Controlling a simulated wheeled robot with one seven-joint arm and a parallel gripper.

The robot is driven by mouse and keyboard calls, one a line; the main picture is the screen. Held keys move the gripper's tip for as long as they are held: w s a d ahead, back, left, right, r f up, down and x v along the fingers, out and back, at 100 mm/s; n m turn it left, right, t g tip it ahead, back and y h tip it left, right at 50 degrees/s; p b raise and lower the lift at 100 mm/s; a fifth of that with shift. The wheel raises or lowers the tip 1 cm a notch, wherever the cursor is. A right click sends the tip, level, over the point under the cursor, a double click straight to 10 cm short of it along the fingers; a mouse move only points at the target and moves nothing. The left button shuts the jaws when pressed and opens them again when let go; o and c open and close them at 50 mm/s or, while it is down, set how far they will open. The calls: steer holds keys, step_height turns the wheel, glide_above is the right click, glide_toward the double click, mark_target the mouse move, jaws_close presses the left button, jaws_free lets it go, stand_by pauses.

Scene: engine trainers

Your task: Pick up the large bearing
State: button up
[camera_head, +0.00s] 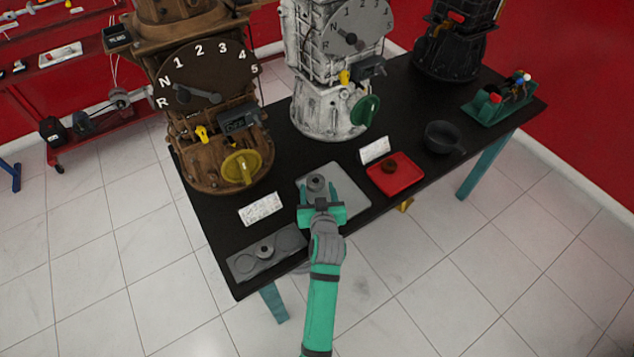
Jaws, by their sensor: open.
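A grey ring-shaped part (316,182), which looks like the large bearing, lies on a light grey plate (349,197) near the front edge of the black table. My gripper (320,204) is green and reaches in from the front over the plate. Its jaws are open, just on the near side of the grey ring. Whether they touch it cannot be told. A smaller dark brown ring (390,166) sits in a red tray (408,183) to the right.
A dark grey fixture (289,243) with a round part lies at the table's front left. Brown (221,174), white (318,122) and black (447,62) engine trainers stand behind. White cards, a dark bowl (442,136) and a green holder (500,106) are on the black table (300,150).

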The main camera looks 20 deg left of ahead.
mark_target(316, 179)
steer(key=shift+x, duration=1.2)
steer(key=shift+w+a, duration=0.25)
steer(key=shift+w, duration=0.15)
steer(key=c, duration=1)
steer(key=shift+r, duration=0.1)
